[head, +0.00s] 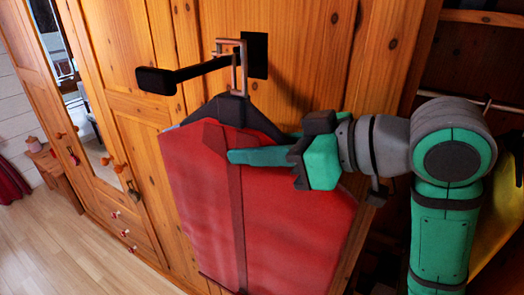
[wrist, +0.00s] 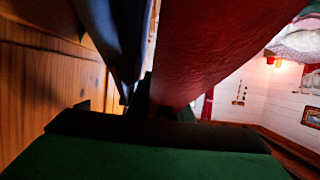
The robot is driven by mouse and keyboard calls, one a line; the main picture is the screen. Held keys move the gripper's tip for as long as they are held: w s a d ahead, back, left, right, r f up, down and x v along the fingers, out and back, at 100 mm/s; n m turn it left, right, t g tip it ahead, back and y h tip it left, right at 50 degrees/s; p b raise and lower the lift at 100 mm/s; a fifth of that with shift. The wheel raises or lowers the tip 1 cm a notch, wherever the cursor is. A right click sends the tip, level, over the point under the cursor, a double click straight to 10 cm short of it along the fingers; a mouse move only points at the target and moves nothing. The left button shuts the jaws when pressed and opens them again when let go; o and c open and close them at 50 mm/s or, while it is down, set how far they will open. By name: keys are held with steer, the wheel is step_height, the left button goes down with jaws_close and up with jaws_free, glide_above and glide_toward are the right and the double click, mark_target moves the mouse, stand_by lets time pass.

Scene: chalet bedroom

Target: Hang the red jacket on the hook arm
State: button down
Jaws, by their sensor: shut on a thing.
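The red jacket (head: 200,190) hangs upright on a dark hanger, close to the wooden wardrobe front. The hanger's metal hook (head: 243,68) rises above the black hook arm (head: 205,69) and appears to loop over it; I cannot tell whether it rests on it. The hook arm sticks out leftward from a black wall plate (head: 257,55). My gripper (head: 236,155) is shut on the jacket's upper part, just below the hanger neck. One green finger lies across the front; the other is mostly hidden. In the wrist view, the red cloth (wrist: 220,45) and a dark blue side (wrist: 118,38) fill the middle.
The wardrobe front (head: 130,60) stands directly behind the jacket, with a mirror door (head: 85,90) and knobs at left. Open shelving (head: 480,50) with a rail is at right, behind my arm. Bare floor (head: 60,240) is clear at lower left.

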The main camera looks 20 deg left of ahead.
mark_target(222, 153)
steer(key=shift+w+a, duration=0.2)
steer(key=shift+a, duration=3.05)
steer(key=shift+f, duration=1.15)
steer(key=c, duration=1.5)
jaws_free()
steer(key=shift+w, duration=0.1)
steer(key=shift+c, duration=0.2)
steer(key=shift+d, duration=0.1)
